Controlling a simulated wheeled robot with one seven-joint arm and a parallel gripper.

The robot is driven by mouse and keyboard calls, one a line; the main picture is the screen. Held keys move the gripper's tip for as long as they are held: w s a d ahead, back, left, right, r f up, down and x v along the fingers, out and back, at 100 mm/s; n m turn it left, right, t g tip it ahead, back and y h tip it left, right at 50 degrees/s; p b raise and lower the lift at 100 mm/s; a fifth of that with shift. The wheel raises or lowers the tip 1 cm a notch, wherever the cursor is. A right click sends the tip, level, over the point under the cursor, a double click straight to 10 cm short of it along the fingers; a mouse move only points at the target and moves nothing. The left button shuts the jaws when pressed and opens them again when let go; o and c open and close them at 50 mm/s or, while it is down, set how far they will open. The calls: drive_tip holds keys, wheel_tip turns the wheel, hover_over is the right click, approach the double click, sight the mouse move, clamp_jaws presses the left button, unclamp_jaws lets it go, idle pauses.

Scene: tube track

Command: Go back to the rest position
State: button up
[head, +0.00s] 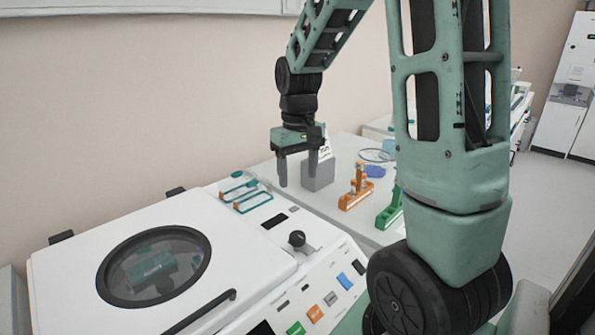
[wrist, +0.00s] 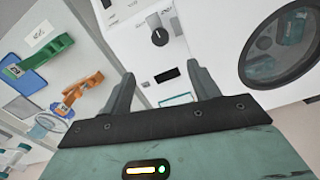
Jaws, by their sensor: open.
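My gripper (head: 297,172) hangs open, pointing down, above the bench beside the white machine. In the head view it overlaps a grey box (head: 319,177), and I cannot tell its exact height. In the wrist view my gripper (wrist: 161,88) has its two fingers spread apart with nothing between them. Beyond the fingers the wrist view shows the machine's panel with a black knob (wrist: 159,37).
The white machine (head: 75,272) with a round window fills the lower left. A teal rack (head: 246,192) lies by its back edge. An orange holder (head: 356,188) and a green holder (head: 391,208) stand on the bench (head: 345,226). A wall rises behind.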

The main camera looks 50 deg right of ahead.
idle(0.3)
drive_tip(key=s+a+f+n, duration=0.1)
drive_tip(key=s+a+n, duration=0.15)
drive_tip(key=a, duration=0.85)
drive_tip(key=s+a+n, duration=0.1)
drive_tip(key=a+n, duration=0.2)
drive_tip(key=a, duration=0.7)
drive_tip(key=s+a+f+n, duration=0.1)
drive_tip(key=s+a+n, duration=0.4)
drive_tip(key=s+a, duration=0.7)
drive_tip(key=shift+s+f+y, duration=0.3)
drive_tip(key=shift+s+f, duration=0.1)
drive_tip(key=shift+s, duration=0.35)
drive_tip(key=shift+a, duration=0.1)
